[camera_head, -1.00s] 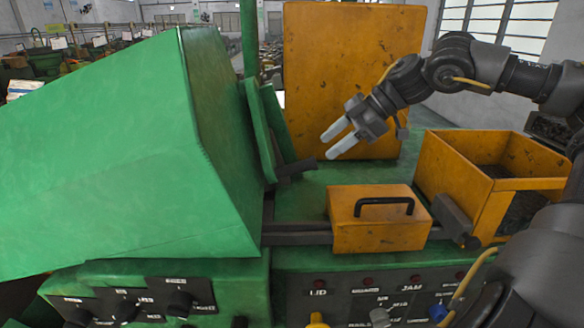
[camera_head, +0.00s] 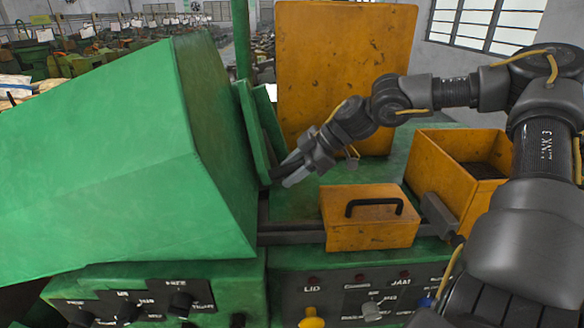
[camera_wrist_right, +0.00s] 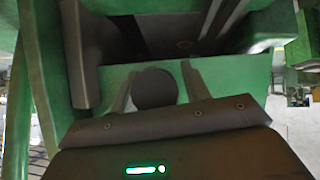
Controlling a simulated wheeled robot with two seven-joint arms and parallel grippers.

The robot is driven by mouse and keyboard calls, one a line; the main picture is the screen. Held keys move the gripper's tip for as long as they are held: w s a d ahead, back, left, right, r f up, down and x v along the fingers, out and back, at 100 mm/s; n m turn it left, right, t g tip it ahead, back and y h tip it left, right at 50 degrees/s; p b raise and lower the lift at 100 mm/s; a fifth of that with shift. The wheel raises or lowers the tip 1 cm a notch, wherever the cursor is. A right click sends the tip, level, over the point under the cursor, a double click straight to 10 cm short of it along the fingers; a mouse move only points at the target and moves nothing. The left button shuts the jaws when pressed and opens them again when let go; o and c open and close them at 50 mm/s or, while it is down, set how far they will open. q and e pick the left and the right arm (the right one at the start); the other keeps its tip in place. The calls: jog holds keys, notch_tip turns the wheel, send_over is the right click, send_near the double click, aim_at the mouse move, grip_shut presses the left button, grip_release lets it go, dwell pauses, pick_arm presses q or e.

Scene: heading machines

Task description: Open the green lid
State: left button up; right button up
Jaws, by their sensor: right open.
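The big green lid (camera_head: 100,165) is a sloped hood filling the left of the head view. Beside its right edge stand narrow upright green panels (camera_head: 258,118). My right gripper (camera_head: 285,176) is low beside these panels, with its fingers pointing left toward the hood. It is open. In the right wrist view a dark rounded piece (camera_wrist_right: 155,88) shows between the two fingers (camera_wrist_right: 160,85). I cannot tell whether the fingers touch it. No handle on the hood is clearly visible. My left gripper is out of view.
A yellow box with a black handle (camera_head: 370,218) stands right of the gripper. A yellow open bin (camera_head: 440,185) is farther right. A tall yellow panel (camera_head: 340,70) rises behind. A control panel (camera_head: 345,298) with a "LID" label and yellow knob is in front.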

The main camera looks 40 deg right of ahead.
grip_shut()
dwell(0.3)
